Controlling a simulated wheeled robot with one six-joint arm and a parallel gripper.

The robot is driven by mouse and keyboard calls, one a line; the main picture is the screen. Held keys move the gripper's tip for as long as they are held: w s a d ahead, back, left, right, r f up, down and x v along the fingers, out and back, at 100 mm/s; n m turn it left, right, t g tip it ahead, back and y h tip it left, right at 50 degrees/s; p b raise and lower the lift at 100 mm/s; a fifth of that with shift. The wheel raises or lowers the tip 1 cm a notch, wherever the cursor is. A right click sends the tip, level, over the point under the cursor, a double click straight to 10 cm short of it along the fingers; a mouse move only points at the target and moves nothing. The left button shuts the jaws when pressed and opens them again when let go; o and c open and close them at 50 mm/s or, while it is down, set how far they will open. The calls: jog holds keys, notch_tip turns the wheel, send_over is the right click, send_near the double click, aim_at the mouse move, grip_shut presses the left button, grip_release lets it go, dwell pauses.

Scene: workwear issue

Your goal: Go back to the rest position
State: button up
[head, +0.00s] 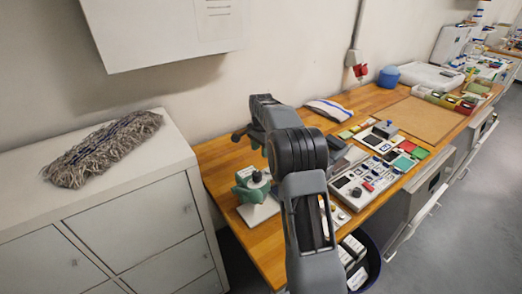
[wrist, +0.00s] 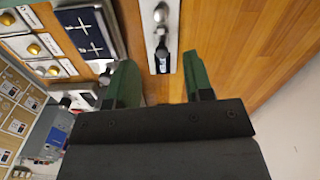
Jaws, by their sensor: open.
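My gripper (wrist: 162,88) is open and empty in the wrist view, its two green-lined fingers apart. Below it is the wooden workbench (wrist: 232,40). A narrow light plate (wrist: 172,22) with a metal knob and a dark part lies ahead of the fingers, and I cannot tell what it is.
A green device (head: 250,187) on a pale base stands left of my arm. A tray of small items (head: 362,182) lies to the right. A dark bin (head: 372,262) sits below the bench edge. A grey mop head (head: 103,148) lies on the white cabinet (head: 135,225). Floor at right is clear.

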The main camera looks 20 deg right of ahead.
jog(key=s+a+r+n+t, duration=0.3)
jog(key=s+a+r+n, duration=0.6)
jog(key=a+r, duration=0.2)
jog(key=s+n+p, duration=0.1)
jog(key=s, duration=0.3)
jog(key=s+n+g+p, duration=0.1)
jog(key=s+n, duration=0.1)
jog(key=s, duration=0.2)
jog(key=s+a+n+g+p, duration=0.1)
jog(key=s+n, duration=0.1)
jog(key=s, duration=0.3)
jog(key=shift+s+a+f+h, duration=0.1)
jog(key=shift+f+h, duration=0.2)
jog(key=s+f+t+b, duration=0.3)
jog(key=s+f, duration=0.1)
jog(key=s, duration=0.3)
jog(key=shift+s+f, duration=0.15)
jog(key=shift+s, duration=0.15)
